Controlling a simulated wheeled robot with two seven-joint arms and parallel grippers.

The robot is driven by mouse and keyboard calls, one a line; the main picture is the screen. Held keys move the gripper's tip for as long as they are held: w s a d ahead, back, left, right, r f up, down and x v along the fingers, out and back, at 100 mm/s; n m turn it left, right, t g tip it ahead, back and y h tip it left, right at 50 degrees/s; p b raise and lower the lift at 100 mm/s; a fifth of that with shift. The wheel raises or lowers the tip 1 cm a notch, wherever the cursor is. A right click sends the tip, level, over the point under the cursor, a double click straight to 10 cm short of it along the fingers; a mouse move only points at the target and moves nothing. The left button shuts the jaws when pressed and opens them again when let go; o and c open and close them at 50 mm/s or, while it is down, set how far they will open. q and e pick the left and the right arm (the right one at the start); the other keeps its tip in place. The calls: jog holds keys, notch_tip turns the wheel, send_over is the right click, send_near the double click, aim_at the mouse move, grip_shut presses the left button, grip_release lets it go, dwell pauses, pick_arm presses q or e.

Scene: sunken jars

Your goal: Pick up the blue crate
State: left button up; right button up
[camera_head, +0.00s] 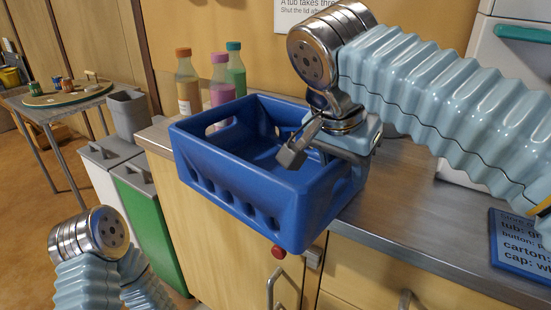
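The blue crate (241,205) is in the middle of the head view, at the counter's front edge, with its front part reaching out past the edge. It looks empty and has slots in its walls. My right gripper (300,152) is over the crate's right end. One grey finger hangs inside the crate, apart from the walls I can see. The other finger is partly hidden near the right rim, and I cannot tell whether it touches. The gripper looks open. My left arm shows at the lower left, well away from the crate; its fingers are out of view.
Several bottles, one with an orange cap (188,84), stand behind the crate. Bins, one of them green (146,215), stand left of the counter (420,255). A blue sign (521,247) is at the right. The counter right of the crate is mostly clear.

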grip_shut()
dwell(1.2)
